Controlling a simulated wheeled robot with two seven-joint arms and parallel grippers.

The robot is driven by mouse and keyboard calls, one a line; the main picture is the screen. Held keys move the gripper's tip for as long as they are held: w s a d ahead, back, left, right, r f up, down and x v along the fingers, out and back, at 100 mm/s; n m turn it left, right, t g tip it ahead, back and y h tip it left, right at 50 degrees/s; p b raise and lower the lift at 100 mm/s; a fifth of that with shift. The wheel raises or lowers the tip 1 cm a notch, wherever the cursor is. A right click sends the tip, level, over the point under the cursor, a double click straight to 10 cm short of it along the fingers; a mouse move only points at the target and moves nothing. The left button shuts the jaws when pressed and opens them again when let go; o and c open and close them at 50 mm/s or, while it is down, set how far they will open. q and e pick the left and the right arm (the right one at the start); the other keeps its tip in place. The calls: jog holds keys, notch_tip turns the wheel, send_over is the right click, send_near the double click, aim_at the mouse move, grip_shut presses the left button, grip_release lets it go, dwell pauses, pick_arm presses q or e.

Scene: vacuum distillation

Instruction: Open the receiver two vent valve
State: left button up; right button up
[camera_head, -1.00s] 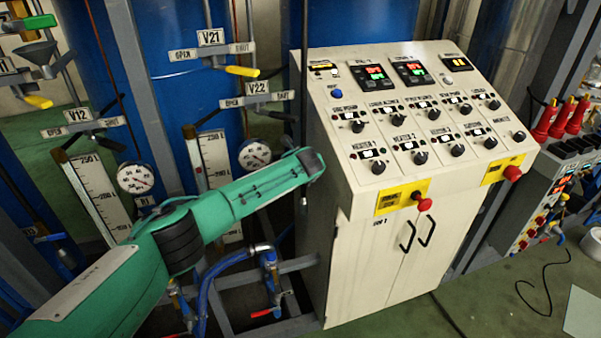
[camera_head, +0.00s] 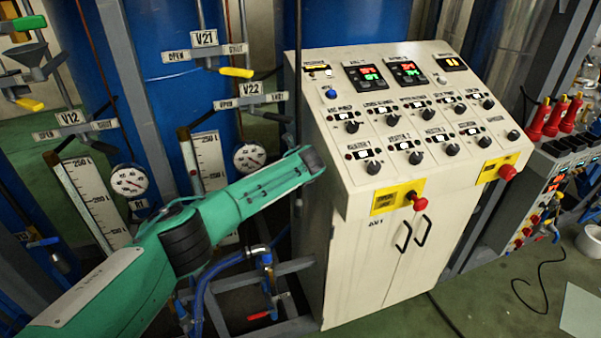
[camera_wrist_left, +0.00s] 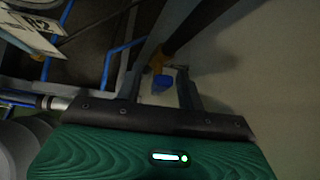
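Several labelled valves stand on the frame at left in the head view: V21 (camera_head: 203,38) with a yellow-tipped handle (camera_head: 236,72), V22 (camera_head: 250,87) below it, and V12 (camera_head: 70,118) further left. No label readable here names a receiver vent. My left arm reaches in from the left, its end in front of the control cabinet's left edge; its fingers are hidden there. In the left wrist view my left gripper (camera_wrist_left: 160,88) has its two fingers apart. A small blue piece with a yellow-orange top (camera_wrist_left: 161,84) shows between them; its depth is unclear. My right gripper is out of view.
A cream control cabinet (camera_head: 345,250) with knobs and red buttons stands right of the arm. Pressure gauges (camera_head: 129,180) and level scales hang left. Blue pipes run below the arm. A cable (camera_head: 540,285) lies on the green floor at right.

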pick_arm(q)
jog(key=shift+s+r, duration=0.1)
jog(key=b+v, duration=0.3)
jog(key=v, duration=1)
jog(key=shift+s+r, duration=0.2)
